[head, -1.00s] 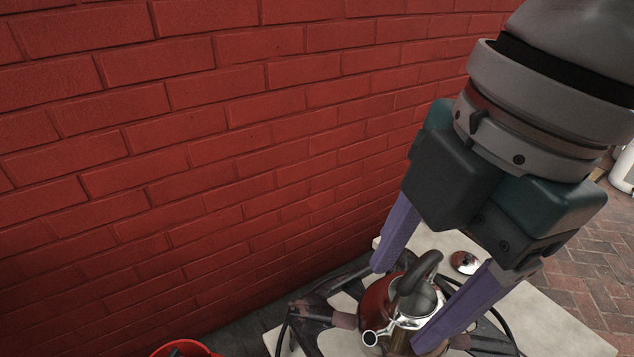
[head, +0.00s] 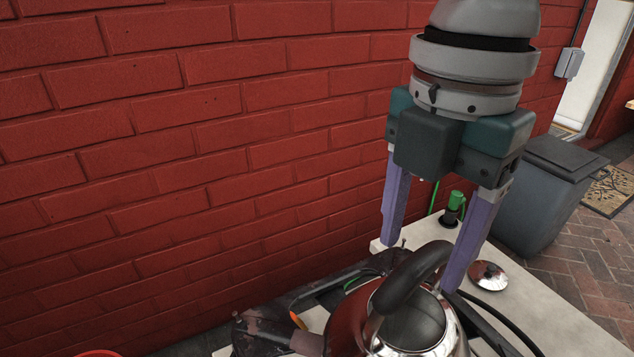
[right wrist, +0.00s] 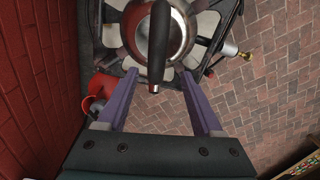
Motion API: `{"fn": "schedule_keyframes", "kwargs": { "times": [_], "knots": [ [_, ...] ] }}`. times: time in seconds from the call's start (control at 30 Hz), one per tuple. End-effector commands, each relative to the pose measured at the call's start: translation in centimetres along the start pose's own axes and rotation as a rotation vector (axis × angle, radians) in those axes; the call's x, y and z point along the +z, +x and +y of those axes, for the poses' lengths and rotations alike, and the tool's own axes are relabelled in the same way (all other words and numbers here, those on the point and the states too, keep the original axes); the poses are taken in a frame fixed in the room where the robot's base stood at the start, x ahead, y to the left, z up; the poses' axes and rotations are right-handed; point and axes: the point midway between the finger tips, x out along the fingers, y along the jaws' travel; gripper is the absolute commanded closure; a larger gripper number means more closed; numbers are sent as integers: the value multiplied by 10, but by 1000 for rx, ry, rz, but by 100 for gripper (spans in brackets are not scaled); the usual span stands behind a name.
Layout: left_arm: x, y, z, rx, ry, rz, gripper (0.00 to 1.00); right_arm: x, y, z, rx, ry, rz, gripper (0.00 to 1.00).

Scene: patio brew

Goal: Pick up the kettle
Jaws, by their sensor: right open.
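The kettle (head: 417,322) is shiny metal with a black arched handle (head: 407,279); it stands at the bottom of the head view, partly cut off. My right gripper (head: 419,264) hangs above and just behind it, fingers pointing down, open and empty. The handle overlaps the gap between the fingers in the head view. In the right wrist view the kettle (right wrist: 180,38) lies ahead, and the near end of its handle (right wrist: 157,45) shows between the spread fingers (right wrist: 157,75). I see no contact with the handle. My left gripper is not in view.
The kettle stands on a dark burner frame (right wrist: 205,62) over a pale slab (head: 545,325). A shiny round disc (head: 488,277) and a green-topped black item (head: 453,208) are on the slab. A red brick wall (head: 180,150) is close on the left; a grey bin (head: 540,200) stands right.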

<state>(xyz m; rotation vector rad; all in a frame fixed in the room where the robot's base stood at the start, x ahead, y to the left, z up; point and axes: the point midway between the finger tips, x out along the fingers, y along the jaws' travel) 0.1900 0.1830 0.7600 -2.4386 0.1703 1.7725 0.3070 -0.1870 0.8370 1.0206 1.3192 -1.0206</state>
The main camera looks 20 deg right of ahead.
Motion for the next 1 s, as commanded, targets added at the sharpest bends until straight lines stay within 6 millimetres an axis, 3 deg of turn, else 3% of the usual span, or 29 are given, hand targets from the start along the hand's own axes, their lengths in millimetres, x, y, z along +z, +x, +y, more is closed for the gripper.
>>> {"fn": "schedule_keyframes", "kwargs": {
  "times": [0.3, 0.53, 1.0],
  "knots": [
    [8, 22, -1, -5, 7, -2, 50, 6, 47, 4, -2, 0, -1, 32],
    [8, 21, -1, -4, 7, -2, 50, 5, 48, 5, 1, 0, -1, 32],
    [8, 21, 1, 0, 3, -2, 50, 5, 47, 5, 0, 0, -1, 84]
  ]
}}
